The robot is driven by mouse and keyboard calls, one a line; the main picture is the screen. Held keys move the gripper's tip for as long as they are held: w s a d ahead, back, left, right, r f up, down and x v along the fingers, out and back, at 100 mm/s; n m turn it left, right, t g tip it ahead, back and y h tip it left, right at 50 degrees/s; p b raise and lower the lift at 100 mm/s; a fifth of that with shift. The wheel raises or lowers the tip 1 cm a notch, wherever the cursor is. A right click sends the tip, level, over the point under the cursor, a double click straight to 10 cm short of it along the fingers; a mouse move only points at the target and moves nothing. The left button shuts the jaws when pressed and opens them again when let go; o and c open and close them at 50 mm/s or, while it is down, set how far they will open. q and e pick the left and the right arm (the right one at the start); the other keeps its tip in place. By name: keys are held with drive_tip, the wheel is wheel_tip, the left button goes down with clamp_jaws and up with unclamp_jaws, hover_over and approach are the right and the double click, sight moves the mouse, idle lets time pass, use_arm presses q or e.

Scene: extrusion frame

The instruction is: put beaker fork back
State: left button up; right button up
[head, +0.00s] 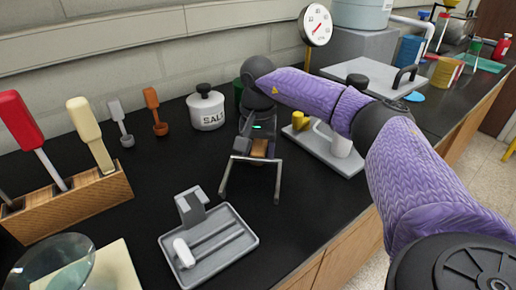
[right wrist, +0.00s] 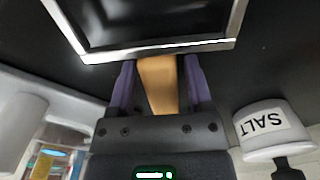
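The beaker fork is a metal U-shaped frame (head: 250,159) with a short wooden handle. My right gripper (head: 259,146) is over the middle of the counter and is shut on that handle. In the right wrist view, the fingers (right wrist: 160,72) flank the tan handle (right wrist: 157,85), and the metal frame (right wrist: 165,47) spreads out beyond them. In the head view the two prongs point toward the front, over bare black counter. I cannot tell how high they are above it. My left gripper is not in view.
A grey tray (head: 235,247) with an upright block is just in front of the fork. A wooden block (head: 85,202) with red and cream handled tools stands at left. The salt jar (head: 207,112) is behind left. A pale board (head: 318,148) with yellow and white pieces is at right.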

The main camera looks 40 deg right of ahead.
sight(258, 147)
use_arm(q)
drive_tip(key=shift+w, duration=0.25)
use_arm(e)
drive_tip(key=shift+o, duration=0.6)
drive_tip(key=shift+r, duration=0.15)
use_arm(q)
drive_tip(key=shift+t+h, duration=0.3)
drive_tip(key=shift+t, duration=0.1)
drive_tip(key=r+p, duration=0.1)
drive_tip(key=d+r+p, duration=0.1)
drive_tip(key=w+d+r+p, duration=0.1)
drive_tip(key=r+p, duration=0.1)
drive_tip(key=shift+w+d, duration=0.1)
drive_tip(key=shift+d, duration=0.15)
use_arm(e)
wheel_tip(258, 147, up, 12)
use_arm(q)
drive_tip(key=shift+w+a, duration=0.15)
